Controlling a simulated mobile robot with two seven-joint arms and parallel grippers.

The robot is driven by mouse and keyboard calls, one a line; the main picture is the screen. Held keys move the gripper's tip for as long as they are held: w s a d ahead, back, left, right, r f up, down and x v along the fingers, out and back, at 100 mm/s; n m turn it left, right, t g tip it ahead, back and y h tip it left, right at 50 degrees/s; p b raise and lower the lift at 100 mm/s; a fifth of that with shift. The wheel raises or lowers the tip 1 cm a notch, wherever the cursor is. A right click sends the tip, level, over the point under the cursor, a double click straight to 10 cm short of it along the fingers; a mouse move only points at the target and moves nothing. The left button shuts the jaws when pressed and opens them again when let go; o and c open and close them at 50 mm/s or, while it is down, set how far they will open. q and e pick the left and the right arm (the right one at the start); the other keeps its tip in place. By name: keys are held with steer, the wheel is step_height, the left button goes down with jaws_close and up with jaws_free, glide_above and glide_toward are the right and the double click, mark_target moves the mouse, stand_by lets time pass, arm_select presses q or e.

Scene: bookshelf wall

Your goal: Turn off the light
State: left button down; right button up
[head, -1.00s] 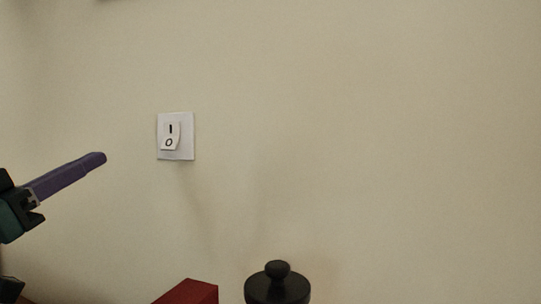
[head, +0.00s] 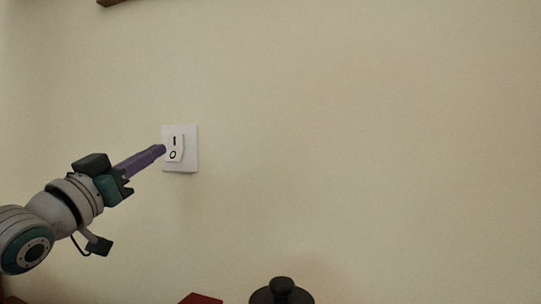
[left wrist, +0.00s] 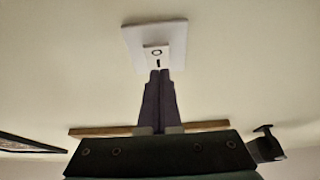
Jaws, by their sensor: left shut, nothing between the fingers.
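The light switch (head: 191,150) is a white square plate on the wall with a white rocker (head: 175,148) marked "I" above and "O" below. My left gripper (head: 162,149) comes in from the left, its purple fingers shut and empty, with the tips at the rocker's left edge in the head view. In the left wrist view the switch plate (left wrist: 139,41) appears upside down, and the closed fingertips (left wrist: 159,74) are just short of the "I" mark or at it. I cannot tell whether they touch the rocker. My right gripper is not in view.
A black round lidded object with a knob (head: 281,290) and a red object (head: 201,298) stand at the bottom of the head view. A brown wooden edge (head: 108,2) shows at the top left. The wall around the switch is bare.

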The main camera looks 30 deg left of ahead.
mark_target(172, 155)
arm_select(q)
steer(key=shift+w+a+f, duration=0.1)
steer(key=shift+w+f, duration=0.15)
steer(key=shift+w, duration=0.25)
steer(key=shift+w+f, duration=0.2)
steer(key=shift+w, duration=0.25)
steer(key=shift+w+f+b, duration=0.35)
steer(key=shift+f+b, duration=0.25)
steer(key=shift+b, duration=0.25)
steer(key=shift+w+r, duration=0.1)
steer(key=shift+r, duration=0.25)
steer(key=shift+p, duration=0.3)
